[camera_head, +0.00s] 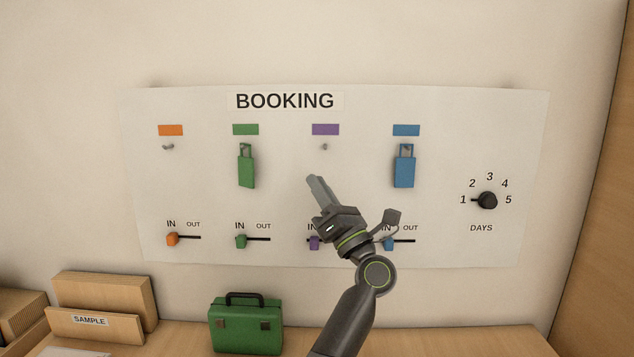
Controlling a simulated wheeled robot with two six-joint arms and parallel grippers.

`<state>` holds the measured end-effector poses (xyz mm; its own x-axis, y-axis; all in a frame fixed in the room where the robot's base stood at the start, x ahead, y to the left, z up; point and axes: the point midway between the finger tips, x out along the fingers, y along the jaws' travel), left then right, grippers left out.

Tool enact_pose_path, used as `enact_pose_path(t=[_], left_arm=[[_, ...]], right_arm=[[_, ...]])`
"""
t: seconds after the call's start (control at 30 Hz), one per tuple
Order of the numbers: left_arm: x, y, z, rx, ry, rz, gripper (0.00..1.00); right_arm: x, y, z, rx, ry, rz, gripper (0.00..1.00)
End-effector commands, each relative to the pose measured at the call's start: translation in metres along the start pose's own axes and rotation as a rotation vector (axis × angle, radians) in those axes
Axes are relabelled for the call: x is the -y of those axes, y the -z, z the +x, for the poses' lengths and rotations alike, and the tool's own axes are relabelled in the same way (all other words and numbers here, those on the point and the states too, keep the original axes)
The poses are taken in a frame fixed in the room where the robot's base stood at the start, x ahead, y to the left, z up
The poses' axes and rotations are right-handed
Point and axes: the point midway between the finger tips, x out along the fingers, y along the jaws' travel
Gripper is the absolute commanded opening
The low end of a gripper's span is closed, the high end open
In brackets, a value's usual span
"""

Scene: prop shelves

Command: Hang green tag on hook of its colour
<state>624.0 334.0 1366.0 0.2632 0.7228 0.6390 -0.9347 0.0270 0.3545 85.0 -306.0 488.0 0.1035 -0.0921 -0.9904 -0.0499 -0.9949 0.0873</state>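The green tag (246,168) hangs on the hook under the green label (246,129) on the white booking board, tilted slightly. Its upper loop is around the hook.
A blue tag (404,170) hangs under the blue label. The orange hook (168,147) and purple hook (324,147) are bare. IN/OUT sliders (241,241) line the bottom; a dial (487,200) is at right. A green case (246,325) and wooden sample box (95,325) stand below.

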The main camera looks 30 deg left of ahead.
Motion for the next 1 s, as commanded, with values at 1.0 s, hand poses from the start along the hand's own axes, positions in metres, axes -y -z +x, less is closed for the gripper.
enact_pose_path(t=[1.0], left_arm=[[-0.005, 0.028, 0.054, -0.744, -0.121, -0.318, 0.14]], right_arm=[[-0.002, 0.003, -0.025, 0.000, 0.000, 0.000, 0.80]])
